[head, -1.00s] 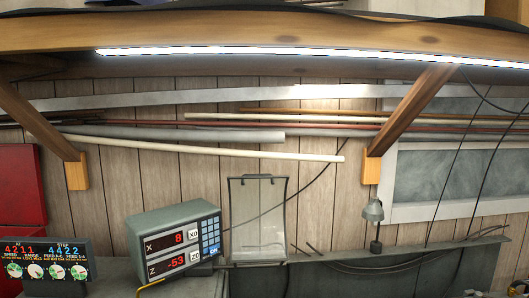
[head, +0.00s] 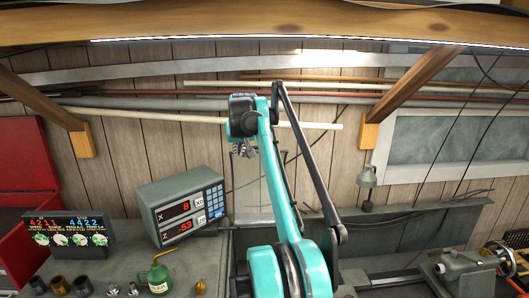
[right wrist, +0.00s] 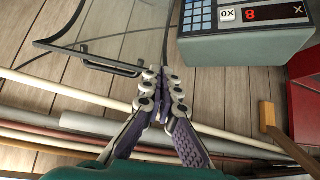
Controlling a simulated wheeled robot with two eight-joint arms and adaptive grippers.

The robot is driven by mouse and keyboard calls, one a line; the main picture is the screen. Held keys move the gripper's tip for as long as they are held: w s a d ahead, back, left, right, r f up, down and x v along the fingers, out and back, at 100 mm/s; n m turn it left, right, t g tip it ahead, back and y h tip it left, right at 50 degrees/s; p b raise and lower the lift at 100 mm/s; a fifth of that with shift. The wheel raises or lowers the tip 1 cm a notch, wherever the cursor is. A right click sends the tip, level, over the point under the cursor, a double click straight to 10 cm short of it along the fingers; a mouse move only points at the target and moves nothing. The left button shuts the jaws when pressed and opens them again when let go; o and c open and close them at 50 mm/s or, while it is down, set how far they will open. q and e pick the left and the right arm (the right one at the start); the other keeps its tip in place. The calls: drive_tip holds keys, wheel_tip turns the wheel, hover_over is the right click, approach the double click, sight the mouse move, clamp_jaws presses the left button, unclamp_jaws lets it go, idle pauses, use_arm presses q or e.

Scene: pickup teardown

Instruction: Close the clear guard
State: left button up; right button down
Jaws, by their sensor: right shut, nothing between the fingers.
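The clear guard (head: 248,195) stands upright, raised against the plank wall, with its thin dark frame partly hidden behind my right arm in the head view. In the right wrist view, the guard's clear panel (right wrist: 100,25) and its dark bar handle (right wrist: 112,66) lie at the upper left. My right gripper (head: 243,150) is at the guard's top edge in the head view. My left gripper is not in view.
A grey readout box (head: 182,205) stands left of the guard. A green oil can (head: 158,275) and small metal parts sit on the bench below. A small lamp (head: 367,177) and machine parts with a handwheel (head: 506,262) are at right. Long rods run along the wall.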

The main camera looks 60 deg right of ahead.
drive_tip(key=s+d+m+h, duration=0.15)
drive_tip(key=s+d, duration=0.25)
drive_tip(key=d, duration=0.6)
drive_tip(key=shift+g+y, duration=0.25)
drive_tip(key=shift+g, duration=0.15)
drive_tip(key=p+x, duration=0.1)
drive_tip(key=x, duration=0.6)
drive_tip(key=shift+d+p, duration=0.4)
drive_tip(key=shift+w+d+f, duration=0.2)
drive_tip(key=shift+f, duration=0.05)
drive_tip(key=shift+w+f, duration=0.2)
drive_tip(key=shift+f, duration=0.1)
drive_tip(key=shift+d, duration=0.1)
